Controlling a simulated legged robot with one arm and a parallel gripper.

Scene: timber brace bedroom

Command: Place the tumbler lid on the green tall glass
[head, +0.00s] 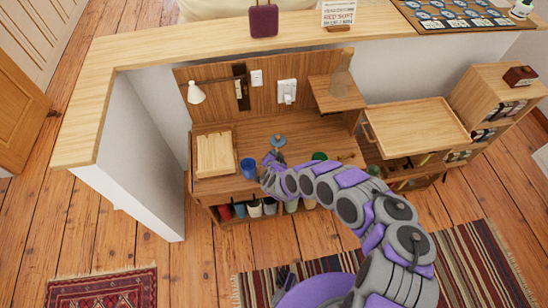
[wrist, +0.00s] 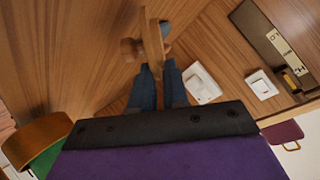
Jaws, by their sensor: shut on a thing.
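My gripper (head: 272,160) is above the desk top at the end of my extended arm. In the wrist view its two dark blue fingers (wrist: 158,85) are closed on a thin tan piece seen nearly edge-on, which looks like the tumbler lid (wrist: 152,40). In the head view a small blue-grey disc (head: 278,141) shows at the fingertips; I cannot tell its details. A green rounded thing, perhaps the green tall glass (head: 319,156), stands on the desk to the right of my gripper, partly hidden by my arm.
A blue cup (head: 248,167) stands left of my gripper, beside a pale wooden board (head: 215,153). A wall lamp (head: 196,93) and switches are behind. A small raised shelf (head: 337,93) is at the right. Several cups stand on the lower shelf.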

